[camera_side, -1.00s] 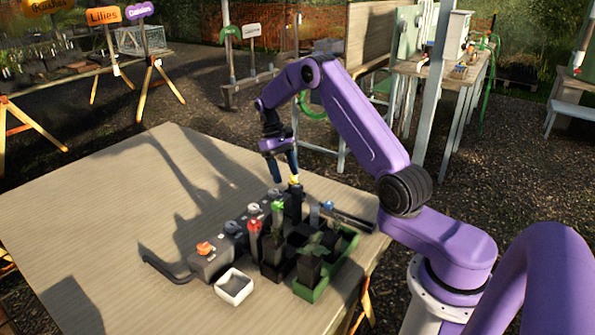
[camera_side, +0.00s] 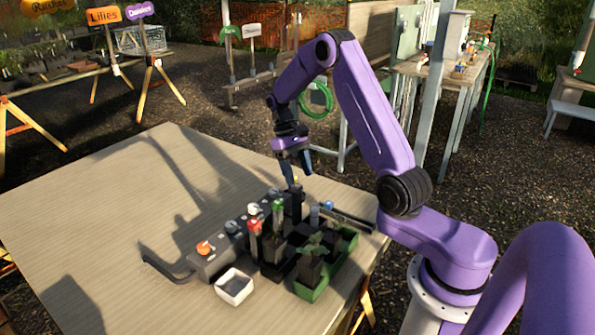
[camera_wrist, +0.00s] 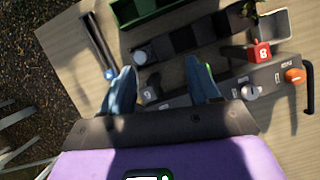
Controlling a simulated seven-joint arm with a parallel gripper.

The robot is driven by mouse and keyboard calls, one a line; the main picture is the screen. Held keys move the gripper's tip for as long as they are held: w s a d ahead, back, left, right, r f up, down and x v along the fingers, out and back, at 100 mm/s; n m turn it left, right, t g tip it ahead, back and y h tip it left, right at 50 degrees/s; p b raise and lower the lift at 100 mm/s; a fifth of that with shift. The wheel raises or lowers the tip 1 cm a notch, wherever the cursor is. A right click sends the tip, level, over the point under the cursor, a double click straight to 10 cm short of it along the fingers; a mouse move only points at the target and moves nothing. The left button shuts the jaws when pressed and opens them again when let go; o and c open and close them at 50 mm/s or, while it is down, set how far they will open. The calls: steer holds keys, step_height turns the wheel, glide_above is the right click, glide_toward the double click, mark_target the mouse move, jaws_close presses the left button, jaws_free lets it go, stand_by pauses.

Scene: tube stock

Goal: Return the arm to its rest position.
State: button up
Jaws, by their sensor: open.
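My gripper (camera_side: 299,178) hangs over the back of the table, its two blue fingers apart and pointing down. In the side view it is above and close behind the far end of a row of dark blocks; a small yellow piece (camera_side: 296,179) shows by the fingertips. I cannot tell from this view whether they touch. In the wrist view my gripper (camera_wrist: 164,72) is spread with nothing held between the fingers. My purple arm is bent over the table's right side.
Below stand a grey block with an orange knob (camera_side: 205,247), a red-topped piece (camera_side: 254,227), a green-topped piece (camera_side: 278,207), a green tray (camera_side: 340,264) with plants, a white-rimmed box (camera_side: 234,298) and dark rods (camera_side: 349,218). The table's left half (camera_side: 100,220) is clear.

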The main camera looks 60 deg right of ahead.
steer(key=s+a+r+n+t+h, duration=0.1)
steer(key=s+a+r+n, duration=0.3)
steer(key=a, duration=0.5)
steer(key=s+a+r+n+t+h, duration=0.1)
steer(key=s+a+r+n+t, duration=0.2)
steer(key=a, duration=0.5)
steer(key=s+a+r+n+y, duration=0.1)
steer(key=s+a+n, duration=0.2)
steer(key=s+n, duration=0.5)
steer(key=s, duration=1.3)
steer(key=shift+s+r+t, duration=0.3)
steer(key=shift+r, duration=0.1)
